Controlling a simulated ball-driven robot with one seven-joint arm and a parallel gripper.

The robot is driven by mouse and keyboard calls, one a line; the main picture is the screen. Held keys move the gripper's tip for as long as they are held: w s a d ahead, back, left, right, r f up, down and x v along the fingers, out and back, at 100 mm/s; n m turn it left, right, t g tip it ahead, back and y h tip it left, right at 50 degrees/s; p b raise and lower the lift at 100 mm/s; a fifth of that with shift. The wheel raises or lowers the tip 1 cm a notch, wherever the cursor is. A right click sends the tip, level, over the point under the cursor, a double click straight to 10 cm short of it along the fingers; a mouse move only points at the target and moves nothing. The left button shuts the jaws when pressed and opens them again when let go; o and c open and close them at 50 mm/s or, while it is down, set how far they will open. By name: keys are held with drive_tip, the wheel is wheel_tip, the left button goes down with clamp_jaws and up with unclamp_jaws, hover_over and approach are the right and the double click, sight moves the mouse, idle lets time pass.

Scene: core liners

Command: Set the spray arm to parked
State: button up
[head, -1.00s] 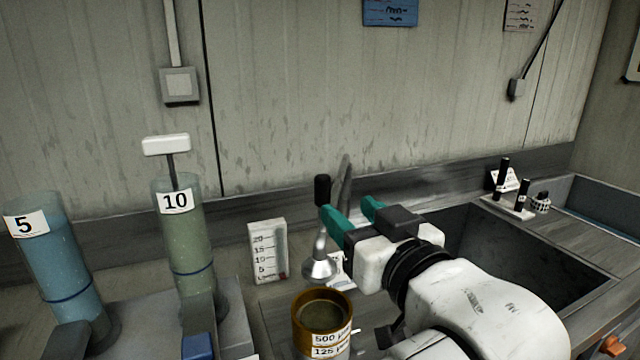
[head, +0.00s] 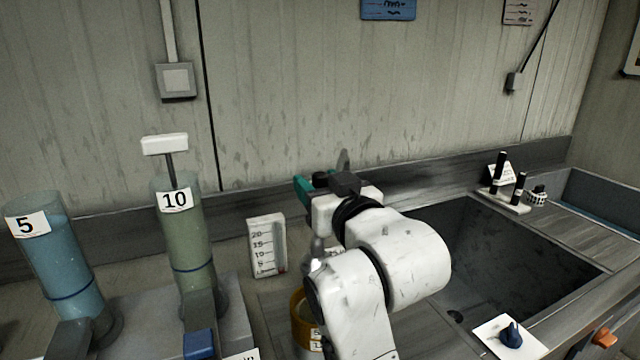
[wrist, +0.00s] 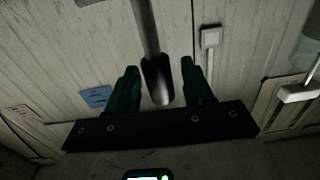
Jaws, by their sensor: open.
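The spray arm is a metal tube with a black grip and a round spray head (head: 317,250). In the head view my gripper (head: 304,186) is at the grip's height and hides most of the arm; the spray head hangs just below, above the brass sieves. In the wrist view the spray arm's grey tube and dark grip (wrist: 156,80) reach between the two teal fingers of my gripper (wrist: 160,66). The fingers are open, with a gap on each side of the grip. I cannot tell where the arm's pivot is.
The brass sieve stack (head: 299,322) stands under my arm, partly hidden. A scale block (head: 266,246) and tubes marked 10 (head: 182,245) and 5 (head: 60,265) are to the left. A sink (head: 520,262) and a blue knob (head: 511,335) lie right.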

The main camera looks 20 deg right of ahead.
drive_tip(key=shift+c, duration=0.5)
clamp_jaws()
